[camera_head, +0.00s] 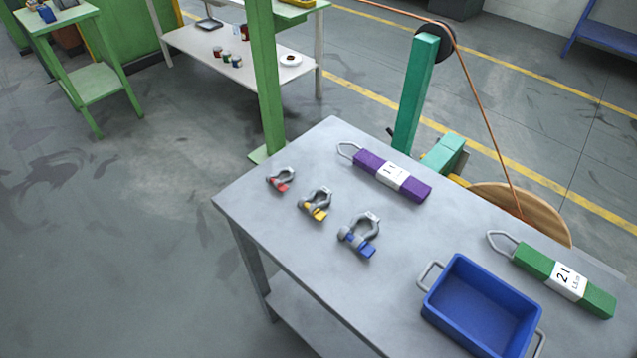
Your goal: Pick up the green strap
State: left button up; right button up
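The green strap (538,262) lies folded flat on the right side of the grey table (300,253). It has a white label marked "2 t" and a grey loop at its left end. It lies beside the blue bin, just beyond it, and nothing covers it. Neither of my grippers shows in the head view.
A blue bin (457,326) with grey handles stands at the table's front right. A purple strap (365,161) lies near the far edge. Red (281,180), yellow (315,204) and blue (358,236) pinned shackles lie at the left. A green post (412,95) and wooden reel (530,212) stand behind.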

aim_at(564, 281)
jog(key=z, duration=1.8)
jog(key=l+u, duration=0.45)
jog(key=j, duration=0.05)
